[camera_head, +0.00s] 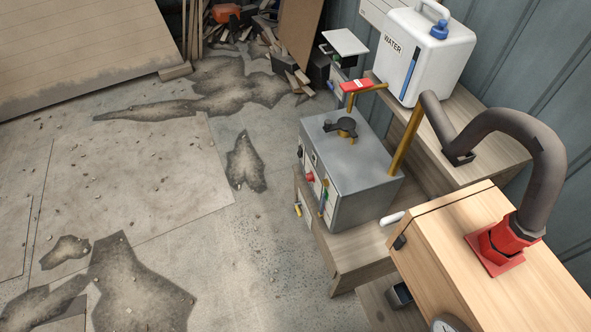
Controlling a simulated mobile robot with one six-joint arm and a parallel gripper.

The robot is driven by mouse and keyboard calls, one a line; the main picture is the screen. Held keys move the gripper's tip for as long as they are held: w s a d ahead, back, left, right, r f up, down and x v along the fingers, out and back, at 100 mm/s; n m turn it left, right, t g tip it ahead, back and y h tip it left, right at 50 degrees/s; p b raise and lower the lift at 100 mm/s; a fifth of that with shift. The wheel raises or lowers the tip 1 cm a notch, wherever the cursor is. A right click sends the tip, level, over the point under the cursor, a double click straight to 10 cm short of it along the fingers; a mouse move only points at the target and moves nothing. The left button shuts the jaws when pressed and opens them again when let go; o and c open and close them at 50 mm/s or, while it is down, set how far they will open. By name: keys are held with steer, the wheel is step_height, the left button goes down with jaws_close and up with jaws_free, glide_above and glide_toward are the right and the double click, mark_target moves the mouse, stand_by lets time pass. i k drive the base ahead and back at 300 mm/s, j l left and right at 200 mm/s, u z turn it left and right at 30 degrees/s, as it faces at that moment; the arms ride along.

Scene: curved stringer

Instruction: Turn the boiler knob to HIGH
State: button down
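A grey metal box (365,176), which looks like the boiler, stands on a wooden bench right of centre. Its front face is turned left and seen at a steep slant. On that face are a small black knob (300,152), a red round control (309,178) and a green and yellow part near the right edge. Which of these is the boiler knob, and where it points, I cannot tell; no HIGH mark is readable. A dark round fitting (346,125) sits on the box's top. My gripper is not in view.
A white WATER container (425,55) stands on a shelf behind the box. A dark curved hose (545,150) runs down to a red fitting (500,247) on a wooden cabinet (485,290) at the right. The stained concrete floor (190,165) left of the box is mostly open.

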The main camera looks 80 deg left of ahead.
mark_target(309, 176)
steer(key=u, duration=2.75)
